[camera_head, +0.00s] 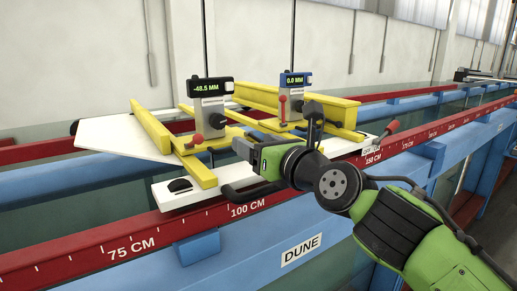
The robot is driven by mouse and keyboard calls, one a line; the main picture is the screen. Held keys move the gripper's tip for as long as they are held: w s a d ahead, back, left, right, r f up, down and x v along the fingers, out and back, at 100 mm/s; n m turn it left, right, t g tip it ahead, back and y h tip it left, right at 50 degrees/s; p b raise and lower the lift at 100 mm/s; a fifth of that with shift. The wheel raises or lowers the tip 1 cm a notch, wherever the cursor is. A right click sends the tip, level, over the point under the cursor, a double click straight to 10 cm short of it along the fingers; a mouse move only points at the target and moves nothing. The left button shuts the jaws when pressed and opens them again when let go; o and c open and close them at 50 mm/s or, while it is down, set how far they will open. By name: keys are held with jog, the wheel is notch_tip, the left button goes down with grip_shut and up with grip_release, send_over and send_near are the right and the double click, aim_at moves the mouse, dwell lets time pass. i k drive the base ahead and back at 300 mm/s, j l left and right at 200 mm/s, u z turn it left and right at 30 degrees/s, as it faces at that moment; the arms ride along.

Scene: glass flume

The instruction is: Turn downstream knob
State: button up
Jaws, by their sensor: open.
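Two point gauges stand on the carriage over the flume. The left gauge (209,90) has a black display reading -48.5 MM, and the right gauge (294,80) has a blue display reading 0.0 MM. Each has a small pale knob-like part at its right side, on the left gauge (229,86) and on the right gauge (309,78). I cannot tell which one is the downstream knob. My gripper (240,168) is open and looks empty. It is in front of and below the left gauge, near the carriage's front edge, apart from both displays. My wrist hides part of the carriage.
Yellow rails (154,127) and red-tipped levers (194,140) surround the gauges. A white plate (110,138) lies at left. The red scale rail (130,245) runs along the front, above a blue beam with a DUNE label (302,250). Free air lies above the carriage.

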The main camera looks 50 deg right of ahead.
aim_at(218, 121)
jog(key=k+j, duration=0.2)
jog(key=k, duration=0.3)
jog(key=k+j, duration=0.2)
jog(key=k, duration=0.25)
